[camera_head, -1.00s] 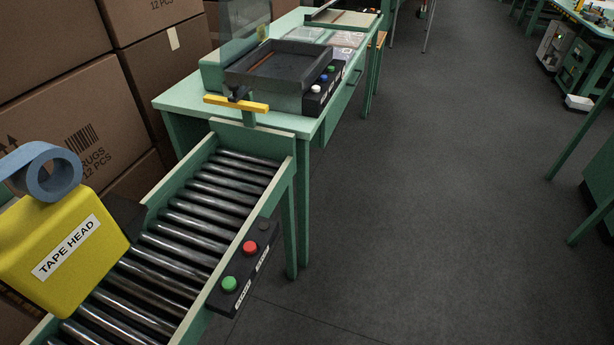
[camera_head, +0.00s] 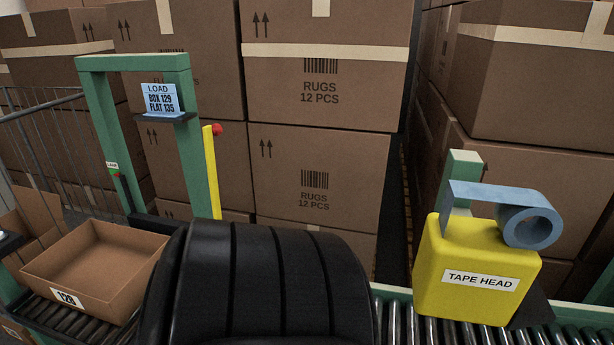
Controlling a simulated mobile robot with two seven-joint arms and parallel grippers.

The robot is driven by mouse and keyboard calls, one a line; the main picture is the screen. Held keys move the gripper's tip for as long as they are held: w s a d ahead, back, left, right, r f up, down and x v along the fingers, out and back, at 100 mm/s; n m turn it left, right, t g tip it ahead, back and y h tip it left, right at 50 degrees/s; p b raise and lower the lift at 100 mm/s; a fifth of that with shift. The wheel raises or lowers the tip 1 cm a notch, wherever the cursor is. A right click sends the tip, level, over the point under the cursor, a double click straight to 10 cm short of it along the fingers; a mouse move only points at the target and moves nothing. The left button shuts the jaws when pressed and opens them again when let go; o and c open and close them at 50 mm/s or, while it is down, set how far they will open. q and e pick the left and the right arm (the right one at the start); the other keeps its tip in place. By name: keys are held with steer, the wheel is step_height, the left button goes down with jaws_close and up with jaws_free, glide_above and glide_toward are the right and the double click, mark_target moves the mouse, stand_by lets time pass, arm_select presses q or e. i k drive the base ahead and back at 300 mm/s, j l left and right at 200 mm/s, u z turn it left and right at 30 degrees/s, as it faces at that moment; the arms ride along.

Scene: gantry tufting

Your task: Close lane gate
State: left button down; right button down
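A green portal frame (camera_head: 134,64) stands over the roller lane at left. Its blue sign (camera_head: 160,97) reads LOAD, BOX 129, FLAT 135. A yellow bar (camera_head: 211,172) with a red knob (camera_head: 217,129) stands nearly upright beside the frame's right post; I cannot tell if it is the lane gate. Neither gripper is in view. A large black ribbed part, likely my own arm, hides the middle of the lane.
A yellow tape head (camera_head: 474,268) with a blue tape roll (camera_head: 532,227) stands over the rollers at right. Stacked rug cartons (camera_head: 325,65) fill the space behind the lane. A grey wire fence (camera_head: 60,150) stands at far left.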

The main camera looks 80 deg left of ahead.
mark_target(216, 129)
steer(key=u, duration=3.3)
